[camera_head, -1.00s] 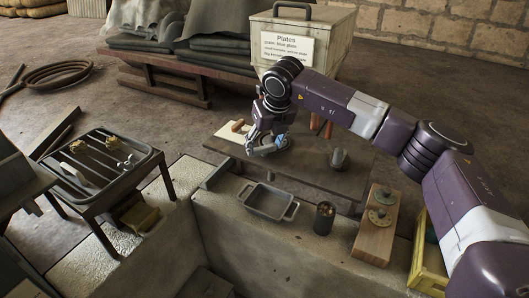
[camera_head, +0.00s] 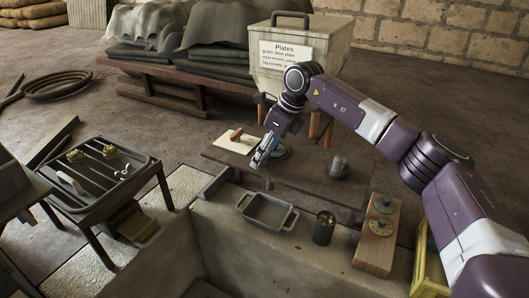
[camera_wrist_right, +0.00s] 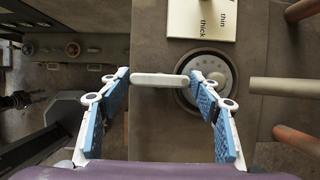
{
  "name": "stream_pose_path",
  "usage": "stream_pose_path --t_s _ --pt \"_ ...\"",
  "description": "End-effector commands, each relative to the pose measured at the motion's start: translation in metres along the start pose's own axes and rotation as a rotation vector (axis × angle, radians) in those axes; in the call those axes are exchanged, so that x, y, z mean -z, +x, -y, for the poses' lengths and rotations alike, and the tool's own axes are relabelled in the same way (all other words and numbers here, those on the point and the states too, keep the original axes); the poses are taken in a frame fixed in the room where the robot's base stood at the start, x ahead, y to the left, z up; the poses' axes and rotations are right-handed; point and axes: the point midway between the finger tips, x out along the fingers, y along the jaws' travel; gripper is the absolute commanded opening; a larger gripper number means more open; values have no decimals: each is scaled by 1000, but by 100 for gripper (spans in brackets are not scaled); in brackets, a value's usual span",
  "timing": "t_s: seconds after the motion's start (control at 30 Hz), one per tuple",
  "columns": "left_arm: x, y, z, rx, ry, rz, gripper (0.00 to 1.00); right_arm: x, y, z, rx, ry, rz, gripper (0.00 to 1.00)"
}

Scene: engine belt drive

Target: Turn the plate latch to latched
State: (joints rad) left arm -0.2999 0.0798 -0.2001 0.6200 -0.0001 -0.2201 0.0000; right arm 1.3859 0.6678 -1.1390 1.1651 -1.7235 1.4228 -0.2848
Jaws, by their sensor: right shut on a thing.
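In the right wrist view my right gripper (camera_wrist_right: 160,79) has its two blue-padded fingers against the ends of a pale bar (camera_wrist_right: 158,79), which looks like the plate latch. The bar lies crosswise between the fingertips. Its right end overlaps the left part of a round grey dial (camera_wrist_right: 222,72) with small holes. In the head view the right gripper (camera_head: 264,158) points down at the left side of the dial (camera_head: 281,153); the fingers hide the bar there. My left gripper is not in view.
A pale plate (camera_wrist_right: 203,18) marked "thin" and "thick" lies by the dial. On the workbench are a grey tray (camera_head: 266,225), a dark cup (camera_head: 323,230) and a wooden block (camera_head: 374,250) with round parts. A labelled crate (camera_head: 325,45) stands behind.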

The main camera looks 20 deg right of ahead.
Motion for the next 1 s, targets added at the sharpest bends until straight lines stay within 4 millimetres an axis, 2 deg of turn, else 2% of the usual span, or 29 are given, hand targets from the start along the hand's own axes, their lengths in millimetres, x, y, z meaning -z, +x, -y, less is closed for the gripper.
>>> stream_pose_path --t_s 0.5,0.53,0.67,1.0 --pt "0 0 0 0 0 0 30 -1 -1 1 -5 -20 2 34" --pt "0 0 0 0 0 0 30 -1 -1 1 -5 -20 2 61" --pt "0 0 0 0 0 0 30 0 -1 1 -5 -19 2 75" --pt "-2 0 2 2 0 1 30 0 -2 1 -4 -17 1 75"
